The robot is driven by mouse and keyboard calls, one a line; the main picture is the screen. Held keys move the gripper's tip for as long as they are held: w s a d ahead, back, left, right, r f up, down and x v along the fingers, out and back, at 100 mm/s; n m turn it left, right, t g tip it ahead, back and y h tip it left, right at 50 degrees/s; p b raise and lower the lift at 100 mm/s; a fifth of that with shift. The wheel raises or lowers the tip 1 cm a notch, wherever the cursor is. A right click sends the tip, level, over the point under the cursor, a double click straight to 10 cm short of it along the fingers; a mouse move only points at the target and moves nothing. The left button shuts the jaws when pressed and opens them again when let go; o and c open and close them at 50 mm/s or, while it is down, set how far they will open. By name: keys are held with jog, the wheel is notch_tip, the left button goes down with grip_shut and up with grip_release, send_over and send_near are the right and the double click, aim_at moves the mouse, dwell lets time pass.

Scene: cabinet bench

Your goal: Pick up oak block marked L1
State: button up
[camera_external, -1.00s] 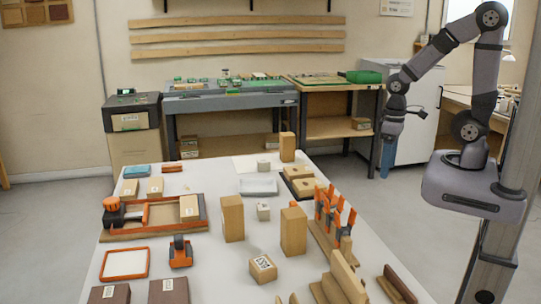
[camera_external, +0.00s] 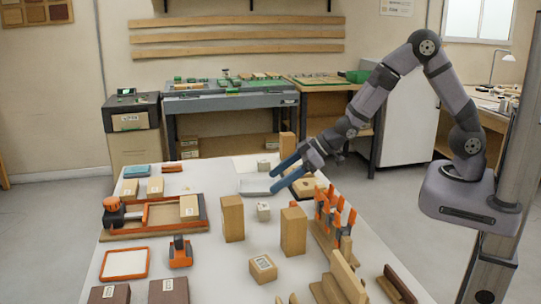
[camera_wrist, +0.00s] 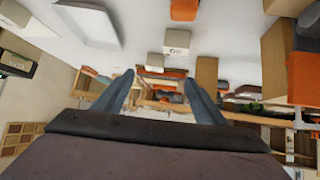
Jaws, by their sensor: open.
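Several light oak blocks are on the white bench, and I cannot read L1 on any of them. One low block (camera_external: 263,268) with a label on top lies near the front. Two tall plain blocks, one left (camera_external: 232,218) and one right (camera_external: 293,231), stand mid-bench.
A rack of orange clamps (camera_external: 333,212) stands at the right edge. A grey tray (camera_external: 252,193) and a small pale cube (camera_external: 263,211) lie mid-bench. Orange-edged tray (camera_external: 125,263), orange tool (camera_external: 180,252) and dark blocks (camera_external: 168,291) are front left. Upright boards (camera_external: 345,277) stand front right.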

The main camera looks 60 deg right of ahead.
aim_at(237, 200)
jog(key=w+a+n+y, duration=0.1)
jog(key=a+n+y, duration=0.2)
jog(key=a, duration=1.1)
jog(key=shift+a+f+y, duration=0.2)
jog(key=shift+f+y, duration=0.05)
jog(key=shift+y, duration=0.85)
jog(key=shift+w+a, duration=0.1)
jog(key=shift+w, duration=0.05)
jog(key=x, duration=0.1)
jog(key=p+x, duration=0.1)
jog(key=x, duration=0.1)
jog(key=shift+w, duration=0.35)
jog(key=shift+w+a+f+p, duration=0.3)
jog(key=shift+w+a+p, duration=0.05)
jog(key=shift+w+a, duration=0.15)
